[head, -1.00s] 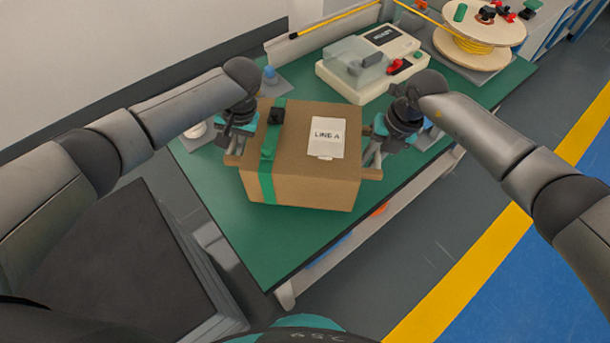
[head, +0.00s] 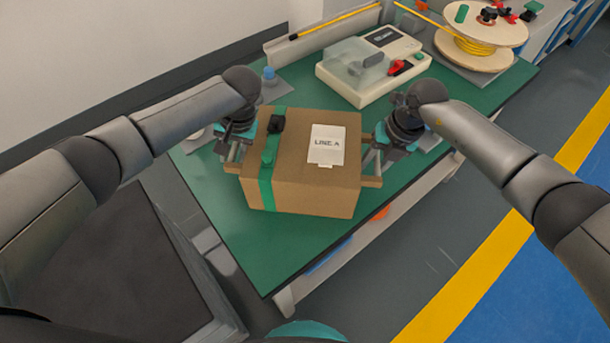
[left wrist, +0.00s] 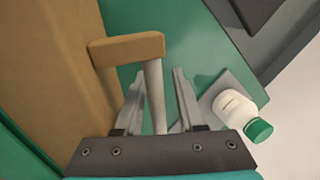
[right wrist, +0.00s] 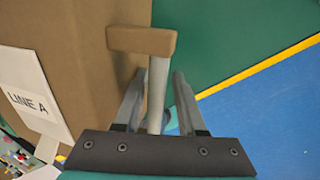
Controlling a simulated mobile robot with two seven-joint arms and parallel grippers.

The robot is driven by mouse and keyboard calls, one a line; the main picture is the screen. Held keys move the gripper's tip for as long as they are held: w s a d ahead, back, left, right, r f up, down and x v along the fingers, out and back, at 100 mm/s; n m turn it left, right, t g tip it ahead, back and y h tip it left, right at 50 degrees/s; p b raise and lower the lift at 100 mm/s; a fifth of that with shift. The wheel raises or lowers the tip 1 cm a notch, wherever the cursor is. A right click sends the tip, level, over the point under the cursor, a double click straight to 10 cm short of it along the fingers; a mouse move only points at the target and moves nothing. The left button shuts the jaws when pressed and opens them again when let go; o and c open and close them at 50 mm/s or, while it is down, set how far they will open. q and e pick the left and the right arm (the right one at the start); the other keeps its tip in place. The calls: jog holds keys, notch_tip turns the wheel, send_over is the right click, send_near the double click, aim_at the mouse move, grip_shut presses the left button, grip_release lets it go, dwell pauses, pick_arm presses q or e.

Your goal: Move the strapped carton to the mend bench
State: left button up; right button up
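The strapped carton (head: 315,190) is brown, with a green strap (head: 266,185), a black buckle and a white "LINE A" label (head: 327,145). It appears to rest upright on the green-topped bench (head: 240,245), near its front. A bar handle sticks out at each side. My left gripper (head: 233,154) is at the left handle (left wrist: 126,50); its fingers stand apart on either side of the handle's post, with a gap visible. My right gripper (head: 374,160) is likewise around the right handle (right wrist: 142,41), fingers apart. The carton's underside is hidden.
A pale machine with a clear cover (head: 372,68) and a spool of yellow cable (head: 480,45) stand at the back of the bench. The bench front is clear.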

pick_arm(q)
jog(key=shift+d, duration=0.3)
pick_arm(e)
jog(key=shift+a+r, duration=0.15)
jog(key=shift+a, duration=0.25)
pick_arm(q)
jog(key=shift+d+r, duration=0.1)
jog(key=shift+r, duration=0.25)
jog(key=v, duration=0.7)
jog(key=shift+r, duration=0.15)
pick_arm(e)
jog(key=v, duration=1.2)
jog(key=shift+d, duration=0.3)
